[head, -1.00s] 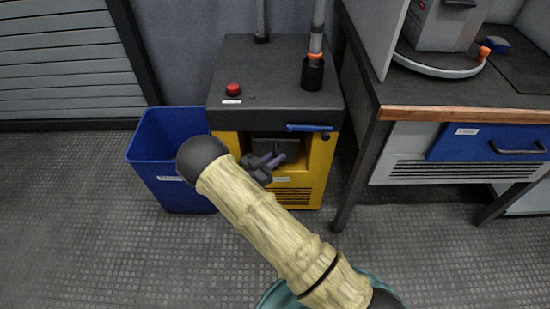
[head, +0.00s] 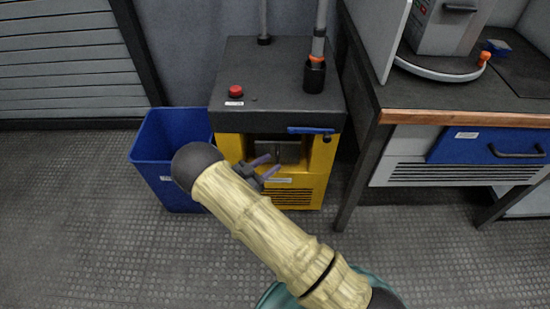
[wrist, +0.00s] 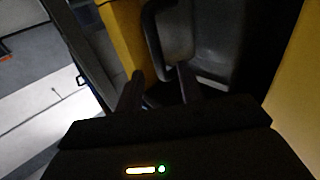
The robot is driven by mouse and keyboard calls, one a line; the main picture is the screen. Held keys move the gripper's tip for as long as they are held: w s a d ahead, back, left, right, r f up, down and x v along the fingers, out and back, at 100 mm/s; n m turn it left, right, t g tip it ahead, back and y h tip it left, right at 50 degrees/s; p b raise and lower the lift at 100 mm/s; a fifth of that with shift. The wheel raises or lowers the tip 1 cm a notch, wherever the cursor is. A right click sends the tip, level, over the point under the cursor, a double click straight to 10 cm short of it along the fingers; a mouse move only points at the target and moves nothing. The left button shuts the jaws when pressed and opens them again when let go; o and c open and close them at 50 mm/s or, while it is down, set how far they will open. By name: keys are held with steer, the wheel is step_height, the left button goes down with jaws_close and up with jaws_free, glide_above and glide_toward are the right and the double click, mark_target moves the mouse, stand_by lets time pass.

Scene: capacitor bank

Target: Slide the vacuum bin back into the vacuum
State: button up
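The vacuum (head: 230,150) is a yellow cabinet with a black top and a dark front opening. The grey bin (head: 291,152) shows partly inside that opening; how deep it sits is unclear. In the wrist view the bin (wrist: 215,40) is a grey hollow shape with a dark curved handle (wrist: 153,35) at its near side. My gripper (head: 268,168) is just in front of the opening with its fingers apart. In the wrist view my gripper (wrist: 160,90) has its two fingers spread near the handle's lower end; whether they touch it is too dark to tell.
A blue lever (head: 308,130) crosses the front above the opening. A red button (head: 236,91) and a hose (head: 316,60) are on top. A blue waste bin (head: 150,155) stands close on the left. A workbench (head: 455,117) stands on the right. The floor in front is open.

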steer(key=p+v, duration=0.3)
steer(key=v, duration=1)
steer(key=shift+s+a, duration=0.2)
steer(key=shift+a, duration=0.1)
